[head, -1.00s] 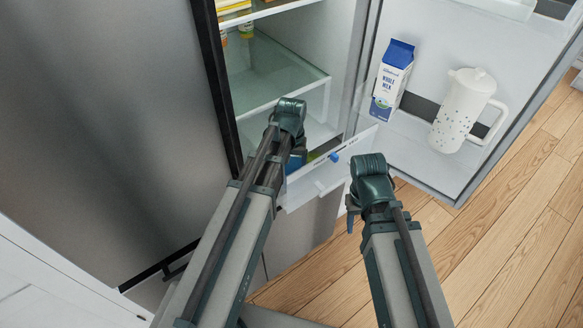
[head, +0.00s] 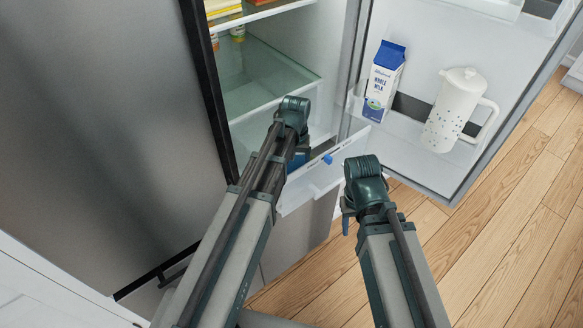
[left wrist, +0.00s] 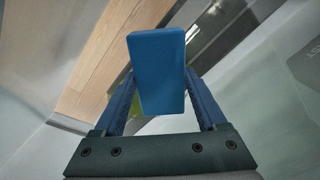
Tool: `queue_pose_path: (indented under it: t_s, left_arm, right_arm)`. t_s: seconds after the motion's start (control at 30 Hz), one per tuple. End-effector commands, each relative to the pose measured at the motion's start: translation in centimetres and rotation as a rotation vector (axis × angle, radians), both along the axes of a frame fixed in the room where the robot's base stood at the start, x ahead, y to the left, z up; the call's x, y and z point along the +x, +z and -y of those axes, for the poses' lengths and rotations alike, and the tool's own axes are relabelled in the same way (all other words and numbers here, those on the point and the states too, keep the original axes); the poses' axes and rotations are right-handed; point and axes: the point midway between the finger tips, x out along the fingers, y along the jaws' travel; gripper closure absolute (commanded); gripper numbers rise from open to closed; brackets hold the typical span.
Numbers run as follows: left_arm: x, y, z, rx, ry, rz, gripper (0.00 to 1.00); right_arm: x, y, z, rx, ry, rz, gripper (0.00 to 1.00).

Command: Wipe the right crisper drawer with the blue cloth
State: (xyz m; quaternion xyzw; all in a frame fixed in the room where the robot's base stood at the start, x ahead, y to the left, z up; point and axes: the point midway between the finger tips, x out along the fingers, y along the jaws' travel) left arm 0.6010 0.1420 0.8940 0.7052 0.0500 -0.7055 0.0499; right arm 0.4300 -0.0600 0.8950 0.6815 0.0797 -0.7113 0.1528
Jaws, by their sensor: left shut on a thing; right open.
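The blue cloth (left wrist: 158,72) looks like a stiff blue block in the left wrist view, held between the two blue fingers of my left gripper (left wrist: 160,100). In the head view my left gripper (head: 297,160) reaches down behind the clear front of the pulled-out right crisper drawer (head: 304,190). The arm hides most of the cloth and the drawer's inside, so I cannot tell if the cloth touches the drawer. My right gripper (head: 347,216) is open and empty, right of the drawer.
The fridge door stands open at the right, holding a milk carton (head: 384,82) and a white jug (head: 459,109). A glass shelf (head: 262,80) lies above the drawer. A closed steel door (head: 95,130) is at the left. Wood floor (head: 500,230) is clear at the lower right.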

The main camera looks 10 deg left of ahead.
Motion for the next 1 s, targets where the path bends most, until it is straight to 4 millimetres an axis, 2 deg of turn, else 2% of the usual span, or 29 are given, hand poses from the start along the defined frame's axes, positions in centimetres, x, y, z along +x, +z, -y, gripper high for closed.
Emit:
queue_pose_path:
  t_s: [0.17, 0.53, 1.0]
  left_arm:
    - [0.3, -0.1, 0.2, 0.0, 0.0, 0.0, 0.71]
    - [2.6, -0.3, 2.0, 0.0, -0.001, 0.0, 0.71]
    - [3.8, -0.3, 2.9, -0.001, -0.002, 0.001, 0.71]
  right_arm:
    - [0.0, 0.0, 0.0, 0.0, 0.0, 0.0, 0.5]
    - [0.0, -0.3, 0.0, 0.0, 0.0, 0.0, 0.5]
    - [0.0, -0.3, 0.0, 0.0, 0.0, 0.0, 0.5]
